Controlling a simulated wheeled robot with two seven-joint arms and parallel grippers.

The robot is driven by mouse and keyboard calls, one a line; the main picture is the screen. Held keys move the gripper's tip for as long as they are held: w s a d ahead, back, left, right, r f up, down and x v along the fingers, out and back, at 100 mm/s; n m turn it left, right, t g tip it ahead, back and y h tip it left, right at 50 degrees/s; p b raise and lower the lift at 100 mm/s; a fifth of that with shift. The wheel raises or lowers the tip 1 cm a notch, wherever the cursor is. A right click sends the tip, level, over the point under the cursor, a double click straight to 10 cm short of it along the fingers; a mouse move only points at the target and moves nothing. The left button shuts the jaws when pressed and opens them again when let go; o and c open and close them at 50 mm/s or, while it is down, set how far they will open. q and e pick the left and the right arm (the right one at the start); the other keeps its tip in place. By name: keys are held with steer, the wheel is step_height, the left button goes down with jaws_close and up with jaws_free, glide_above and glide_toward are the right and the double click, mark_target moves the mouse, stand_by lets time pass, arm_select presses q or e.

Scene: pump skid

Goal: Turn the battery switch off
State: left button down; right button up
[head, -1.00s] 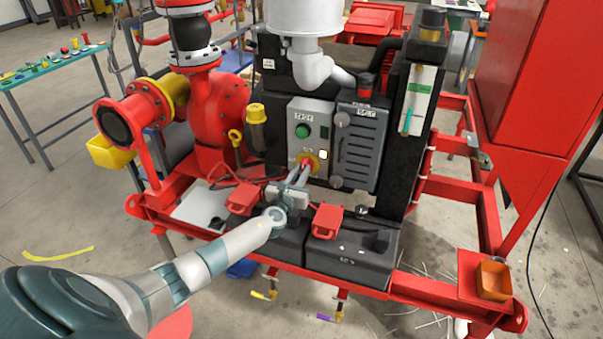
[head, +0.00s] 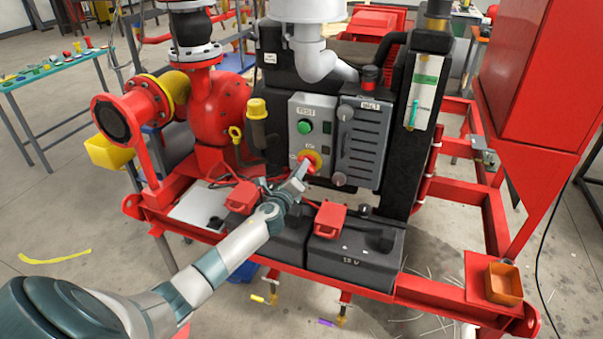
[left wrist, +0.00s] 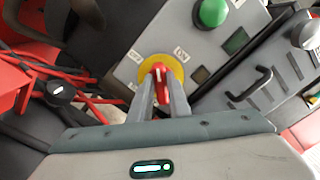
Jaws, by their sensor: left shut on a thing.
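The battery switch has a red handle (left wrist: 161,80) on a round yellow plate (left wrist: 175,67), low on a grey control panel (head: 298,108). My left gripper (left wrist: 160,98) is shut on the red handle, one finger on each side of it. In the head view the fingertips of my left gripper (head: 303,171) reach the yellow plate (head: 317,158) from the lower left and partly cover the handle. In the left wrist view small labels sit beside the plate, one reading ON. My right gripper is not in view.
A green button (head: 304,127) sits above the switch. A grey vented box (head: 362,145) stands right of the panel. Below are black batteries (head: 350,262) with red terminal covers (head: 329,219) and red cables (left wrist: 80,92). A yellow-capped cylinder (head: 257,110) stands left of the panel.

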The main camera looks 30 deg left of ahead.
arm_select(q)
steer(key=n, duration=0.2)
steer(key=n+b, duration=0.1)
steer(key=n, duration=0.2)
steer(key=n+b, duration=0.1)
steer(key=n, duration=0.2)
steer(key=shift+a+f, duration=0.15)
steer(key=shift+f, duration=0.25)
steer(key=c, duration=1.7)
jaws_free()
steer(key=shift+o, duration=0.2)
steer(key=shift+s, duration=0.1)
